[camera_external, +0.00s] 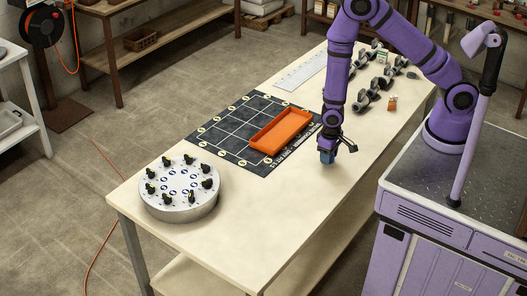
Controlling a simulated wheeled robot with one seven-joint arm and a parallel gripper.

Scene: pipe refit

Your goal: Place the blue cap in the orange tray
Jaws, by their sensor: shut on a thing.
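The blue cap (326,158) is between the fingers of my gripper (328,151), which points down over the table near its right edge. The cap is small and partly hidden by the fingers. Whether it touches the tabletop is hard to tell. The orange tray (257,140) is a long, shallow, empty box. It lies on a dark gridded mat, a short way left of my gripper.
The dark mat (225,128) lies mid-table. A round grey device (180,205) with several black knobs stands at the front left of the table (262,215). Several dark pipe fittings (362,100), a small orange item (392,103) and a pale ruler-like strip (300,72) lie behind my gripper.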

